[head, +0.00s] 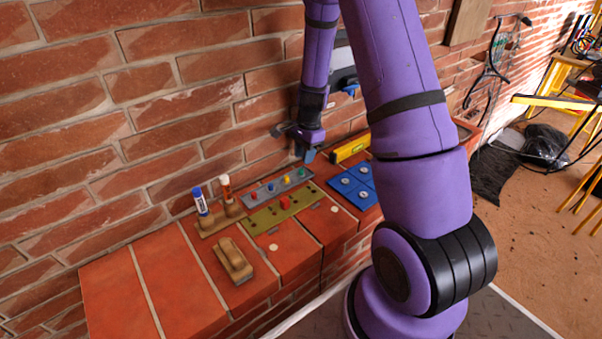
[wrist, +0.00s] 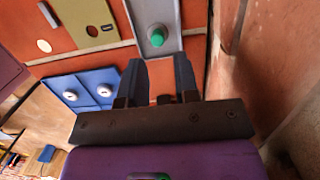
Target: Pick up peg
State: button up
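A grey strip (head: 262,195) on the brick ledge carries small coloured pegs, among them a red peg (head: 271,187) and a yellow peg (head: 287,180). A green peg (wrist: 157,37) stands on the same grey strip (wrist: 137,14) in the wrist view, just beyond my fingertips. An olive board (head: 262,220) with holes lies in front of the strip, with a red piece (head: 285,202) on it; part of the board shows in the wrist view (wrist: 75,18). My gripper (head: 306,155) is above the far end of the strip. Its two fingers (wrist: 160,68) are apart with nothing between them.
Blue plates (head: 345,184) and a yellow level (head: 350,148) lie to the right. A wooden holder (head: 213,222) with a blue marker (head: 201,201) and a brown-and-white one (head: 226,188) stands left. A wooden block (head: 232,260) lies in front. The brick wall rises close behind the ledge.

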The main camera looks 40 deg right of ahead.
aim_at(301, 169)
jog(key=f, duration=0.2)
jog(key=a+f, duration=0.1)
jog(key=f, duration=0.1)
jog(key=shift+s+a+f, duration=0.1)
jog(key=shift+f, duration=0.25)
jog(key=shift+c, duration=0.2)
grip_shut()
